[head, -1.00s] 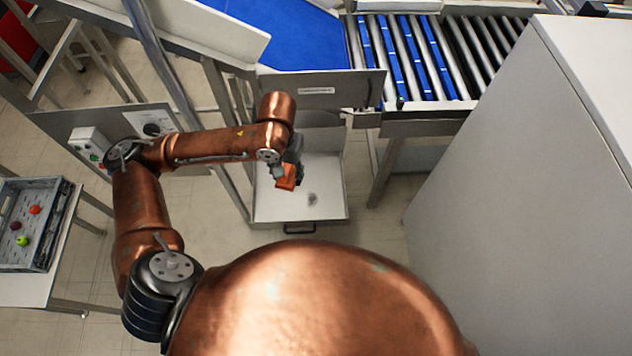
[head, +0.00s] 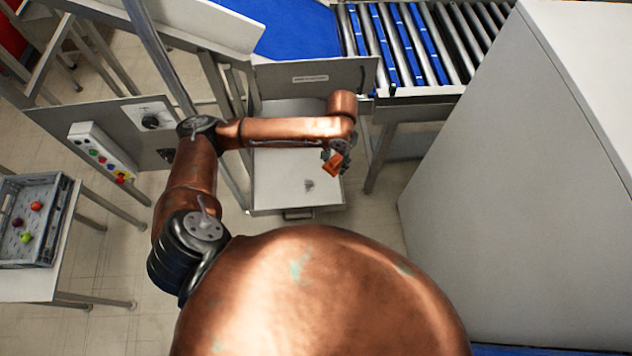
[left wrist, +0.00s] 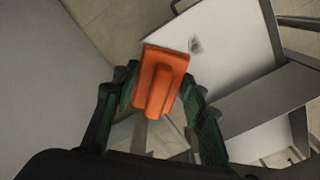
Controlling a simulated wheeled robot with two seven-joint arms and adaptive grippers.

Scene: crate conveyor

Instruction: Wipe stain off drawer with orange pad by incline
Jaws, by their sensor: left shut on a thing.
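My left gripper (head: 336,158) is shut on the orange pad (head: 333,166). It holds the pad above the right side of the open white drawer (head: 275,185). In the left wrist view the pad (left wrist: 162,80) sits between the fingers of the gripper (left wrist: 155,95), its handle-like ridge toward the camera. A grey stain (head: 309,185) is on the drawer's floor, left of and below the pad in the head view. The stain (left wrist: 196,45) also shows in the left wrist view, just beyond the pad, apart from it. My right gripper is not in view.
The blue incline (head: 285,28) and roller conveyor (head: 410,45) stand behind the drawer. A large grey cabinet (head: 500,160) is at the right. A grey crate (head: 45,262) with several small fruits stands at the left. A control box (head: 100,150) with buttons is on the left panel.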

